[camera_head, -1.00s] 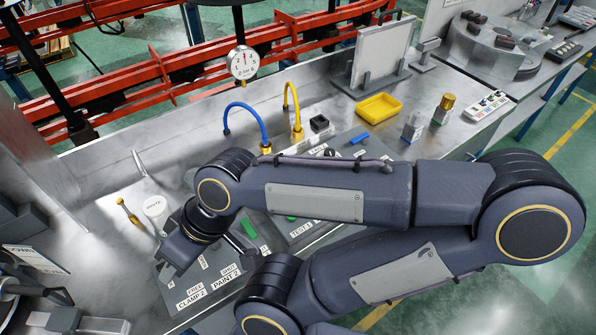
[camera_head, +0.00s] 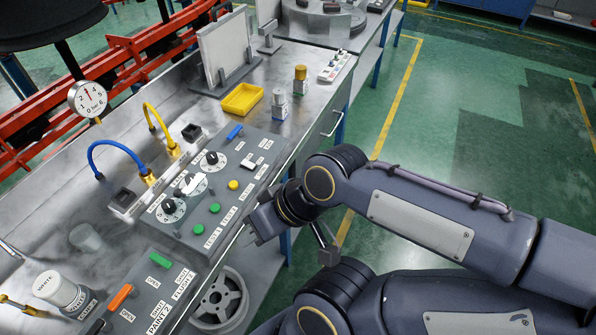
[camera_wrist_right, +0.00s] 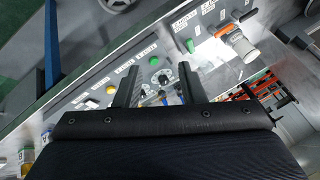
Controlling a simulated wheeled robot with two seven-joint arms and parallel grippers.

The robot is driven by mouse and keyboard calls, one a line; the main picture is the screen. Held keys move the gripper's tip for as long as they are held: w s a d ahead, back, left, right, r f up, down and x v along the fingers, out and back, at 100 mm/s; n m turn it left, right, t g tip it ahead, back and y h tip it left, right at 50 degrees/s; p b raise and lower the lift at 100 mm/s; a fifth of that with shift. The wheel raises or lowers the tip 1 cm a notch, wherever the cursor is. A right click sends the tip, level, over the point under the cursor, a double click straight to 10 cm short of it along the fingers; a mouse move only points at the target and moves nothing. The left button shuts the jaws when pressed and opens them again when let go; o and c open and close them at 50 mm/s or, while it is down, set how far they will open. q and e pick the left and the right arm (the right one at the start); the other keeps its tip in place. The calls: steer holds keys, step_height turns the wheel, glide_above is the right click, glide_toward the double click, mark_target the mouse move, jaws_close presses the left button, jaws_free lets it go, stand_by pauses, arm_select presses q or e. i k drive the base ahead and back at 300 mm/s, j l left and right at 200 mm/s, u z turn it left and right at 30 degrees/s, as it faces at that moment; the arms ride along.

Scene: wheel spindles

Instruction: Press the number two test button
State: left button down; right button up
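A grey control panel (camera_head: 183,238) on the bench carries two green buttons and a yellow button. The green button (camera_head: 214,208) beside the label that seems to read TEST 2 lies between the TEST 1 green button (camera_head: 199,230) and the yellow button (camera_head: 233,185). My right gripper (camera_head: 258,224) is just right of the panel's front edge, apart from the buttons. My left gripper is out of view.
Dials (camera_head: 172,207) and a blue switch (camera_head: 235,132) sit on the same panel. Blue and yellow hoses (camera_head: 122,146) arch behind it. A second panel with an orange switch (camera_head: 120,297) and a white-capped jar (camera_head: 55,289) are at lower left. A yellow tray (camera_head: 242,99) stands beyond.

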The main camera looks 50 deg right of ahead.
mark_target(215, 207)
steer(key=k+j+z, duration=0.1)
steer(key=z, duration=0.9)
steer(key=i, duration=0.1)
